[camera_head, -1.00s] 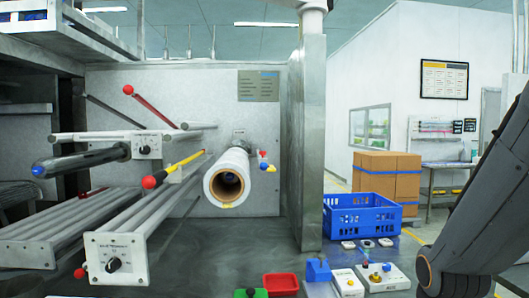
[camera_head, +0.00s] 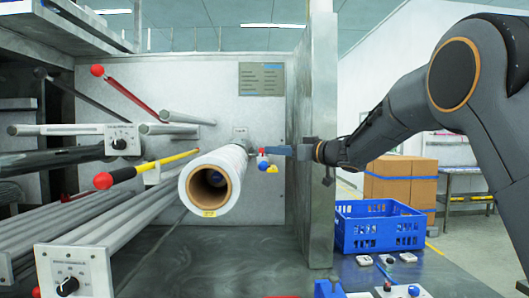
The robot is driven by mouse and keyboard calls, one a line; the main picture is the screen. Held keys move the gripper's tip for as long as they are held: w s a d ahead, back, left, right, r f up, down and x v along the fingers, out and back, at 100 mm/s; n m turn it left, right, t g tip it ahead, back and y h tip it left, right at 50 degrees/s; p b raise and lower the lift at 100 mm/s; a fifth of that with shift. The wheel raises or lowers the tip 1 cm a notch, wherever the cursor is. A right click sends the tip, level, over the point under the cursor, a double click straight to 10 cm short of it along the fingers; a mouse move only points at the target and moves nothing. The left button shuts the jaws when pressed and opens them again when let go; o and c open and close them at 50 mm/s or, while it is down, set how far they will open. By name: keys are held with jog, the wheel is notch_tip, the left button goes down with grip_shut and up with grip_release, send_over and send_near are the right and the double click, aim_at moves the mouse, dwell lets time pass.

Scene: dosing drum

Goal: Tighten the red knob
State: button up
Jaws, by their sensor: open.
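The small red knob (camera_head: 262,152) is on the back panel, right of the white film roll, with a blue knob (camera_head: 262,163) and a yellow knob (camera_head: 271,169) just below it. My gripper (camera_head: 270,150) reaches in from the right, past the grey post, with its bluish fingers pointing left. The fingertips are at the red knob's right side in the picture. Whether they touch it or are around it cannot be told. The fingers are seen edge-on and overlap, and the gripper is open.
The film roll (camera_head: 213,184) juts forward left of the knobs. The grey post (camera_head: 320,215) stands close by my wrist. Levers with larger red balls (camera_head: 97,70) are at the left. A blue crate (camera_head: 378,230) and cardboard boxes (camera_head: 395,190) stand to the right.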

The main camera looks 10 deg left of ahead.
jog(key=shift+p+x, duration=0.95)
jog(key=shift+x, duration=2.8)
grip_shut()
